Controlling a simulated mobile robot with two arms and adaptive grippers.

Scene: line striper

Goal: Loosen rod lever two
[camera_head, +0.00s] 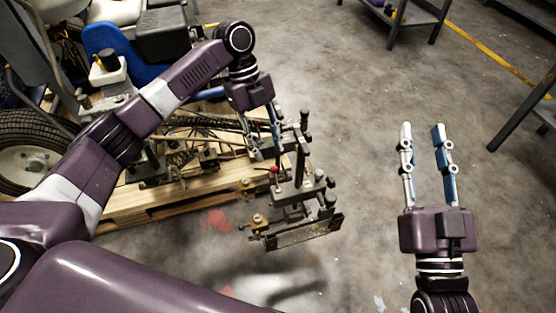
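The striper's rod assembly (298,192) stands at the front end of the machine, with upright dark rods, knobs and a flat plate. A tall dark lever (304,130) rises from it, and a small red knob (274,169) sits at its left. I cannot tell which part is rod lever two. My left gripper (267,153) points down just left of the tall lever, by the assembly's upper left side. Its fingers are seen nearly edge-on, so its opening and any contact are unclear. My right gripper (421,132) is open and empty over bare floor, to the assembly's right.
The line striper rests on a wooden pallet (150,208), with a black tyre (30,152) at left and a blue part (112,42) behind. Metal tables (412,14) stand at the back and right edge. The concrete floor between is clear.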

